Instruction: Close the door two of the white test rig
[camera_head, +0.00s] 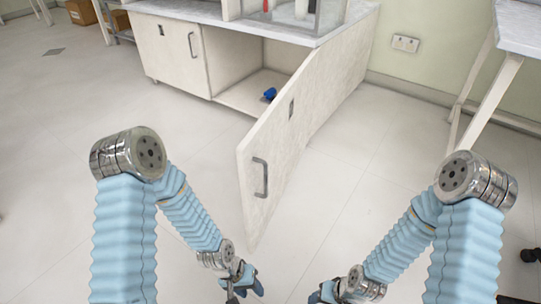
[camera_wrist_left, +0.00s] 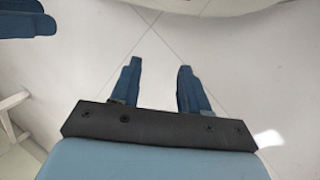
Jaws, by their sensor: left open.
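The white test rig (camera_head: 172,52) stands at the top centre in the head view. Its right-hand door (camera_head: 300,125) is swung wide open towards me, with a grey bar handle (camera_head: 260,177) near its free edge. I see no number on it. The left-hand door is closed, with its own handle (camera_head: 192,45). My left gripper (camera_head: 245,284) is low in the view, below the open door and apart from it. The left wrist view shows its two blue fingers (camera_wrist_left: 158,68) apart with only floor between them. My right gripper (camera_head: 325,293) is low, right of the left one; its jaw opening is unclear.
A small blue object (camera_head: 269,94) lies inside the open compartment. A white-topped table (camera_head: 519,30) stands at the right. Brown boxes (camera_head: 82,11) are at the far top left. The floor (camera_head: 60,125) around the door is clear.

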